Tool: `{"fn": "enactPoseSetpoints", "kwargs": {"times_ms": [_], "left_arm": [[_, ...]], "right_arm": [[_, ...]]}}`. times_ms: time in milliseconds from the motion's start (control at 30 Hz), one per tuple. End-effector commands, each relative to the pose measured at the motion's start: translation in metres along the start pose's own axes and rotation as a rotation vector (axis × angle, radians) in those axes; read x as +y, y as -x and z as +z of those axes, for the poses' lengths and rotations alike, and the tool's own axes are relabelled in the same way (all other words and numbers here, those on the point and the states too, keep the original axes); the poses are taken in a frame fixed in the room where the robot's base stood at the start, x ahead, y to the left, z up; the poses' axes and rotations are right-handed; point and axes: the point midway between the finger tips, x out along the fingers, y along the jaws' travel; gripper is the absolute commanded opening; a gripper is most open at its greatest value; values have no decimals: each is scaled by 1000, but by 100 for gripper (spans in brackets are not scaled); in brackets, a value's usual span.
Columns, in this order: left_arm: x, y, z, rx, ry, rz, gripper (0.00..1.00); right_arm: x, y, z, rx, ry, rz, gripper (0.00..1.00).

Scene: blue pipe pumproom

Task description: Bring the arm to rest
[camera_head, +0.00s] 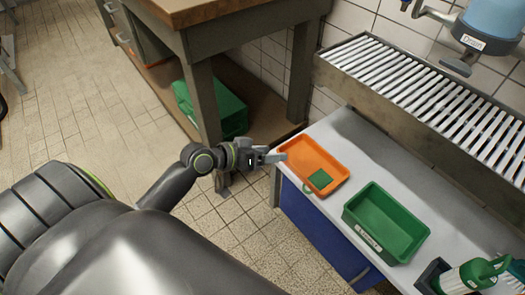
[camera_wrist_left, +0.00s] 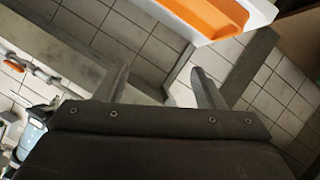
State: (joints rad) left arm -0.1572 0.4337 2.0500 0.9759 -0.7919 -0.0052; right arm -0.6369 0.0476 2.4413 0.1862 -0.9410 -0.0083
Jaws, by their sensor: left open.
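My left gripper (camera_head: 272,157) is at the end of my left arm, which reaches in from the left in the head view. It is beside the near left edge of the orange tray (camera_head: 303,150). In the left wrist view my left gripper (camera_wrist_left: 158,85) has its two fingers apart with nothing between them. The orange tray also shows at the top of the left wrist view (camera_wrist_left: 215,15). My right gripper is in neither view.
A slatted rack (camera_head: 430,95) is above. A wooden-topped table (camera_head: 205,10) is behind. Tiled floor (camera_head: 75,100) is open at left.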

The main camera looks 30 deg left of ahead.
Motion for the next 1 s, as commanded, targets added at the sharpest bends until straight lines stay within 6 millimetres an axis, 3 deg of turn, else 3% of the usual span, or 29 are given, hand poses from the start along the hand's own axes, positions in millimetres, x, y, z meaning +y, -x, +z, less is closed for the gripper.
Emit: {"fn": "enactPoseSetpoints", "kwargs": {"times_ms": [233,600,767,900,1000], "left_arm": [[0,16,0,-1,1,0,63],[2,19,5,-6,0,-6,63],[10,31,43,-49,-23,-77,63],[17,55,84,-105,-54,-205,63],[19,73,103,-141,-66,-292,63]], "right_arm": [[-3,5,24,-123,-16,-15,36],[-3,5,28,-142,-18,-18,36],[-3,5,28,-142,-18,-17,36],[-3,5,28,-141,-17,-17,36],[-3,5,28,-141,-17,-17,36]]}}
